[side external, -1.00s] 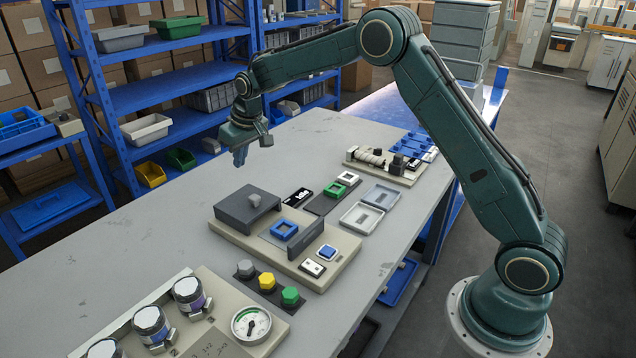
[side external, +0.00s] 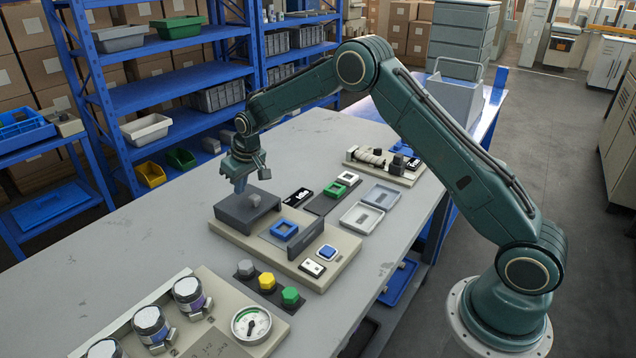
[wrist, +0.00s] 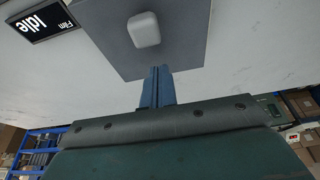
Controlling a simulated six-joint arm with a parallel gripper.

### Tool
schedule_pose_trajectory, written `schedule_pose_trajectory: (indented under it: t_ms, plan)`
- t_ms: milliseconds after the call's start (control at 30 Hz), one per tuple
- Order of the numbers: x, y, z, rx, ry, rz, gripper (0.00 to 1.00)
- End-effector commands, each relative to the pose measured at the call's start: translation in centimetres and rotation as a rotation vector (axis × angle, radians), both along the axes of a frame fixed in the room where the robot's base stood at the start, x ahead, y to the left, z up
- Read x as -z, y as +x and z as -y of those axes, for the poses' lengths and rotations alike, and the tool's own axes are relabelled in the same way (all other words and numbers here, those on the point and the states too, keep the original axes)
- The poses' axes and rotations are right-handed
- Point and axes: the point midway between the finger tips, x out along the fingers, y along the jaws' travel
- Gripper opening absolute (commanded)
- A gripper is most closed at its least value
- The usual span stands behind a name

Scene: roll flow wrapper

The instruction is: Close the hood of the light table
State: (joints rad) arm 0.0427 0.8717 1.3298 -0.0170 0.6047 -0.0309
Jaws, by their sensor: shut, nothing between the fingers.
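The hood (side external: 236,215), a dark grey box with a light grey knob (side external: 254,200) on top, sits at the left end of a beige base (side external: 240,239). Beside it on the base is a blue square frame (side external: 283,228), uncovered, with a dark upright plate (side external: 305,240) to its right. My gripper (side external: 239,188) is shut and empty, pointing down at the hood's far left edge. In the wrist view its closed fingers (wrist: 157,84) lie over the edge of the hood's top (wrist: 105,38), apart from the knob (wrist: 144,29). Whether they touch the hood is unclear.
A small display reading "Film Idle" (wrist: 42,21) stands beside the base. Grey trays (side external: 361,215) lie to the right. Several coloured knobs (side external: 267,282) and a gauge (side external: 251,325) are at the front. The table behind my gripper (side external: 185,195) is clear.

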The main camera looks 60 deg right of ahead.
Motion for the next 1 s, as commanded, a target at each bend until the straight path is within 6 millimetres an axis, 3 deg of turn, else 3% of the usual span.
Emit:
schedule_pose_trajectory:
  t_ms: [400, 1000]
  plan:
    - [-0.1, -2.3, 0.0, 0.0, 0.0, 0.001, 0.0]
    - [-0.1, -2.9, 0.0, 0.0, 0.0, 0.001, 0.0]
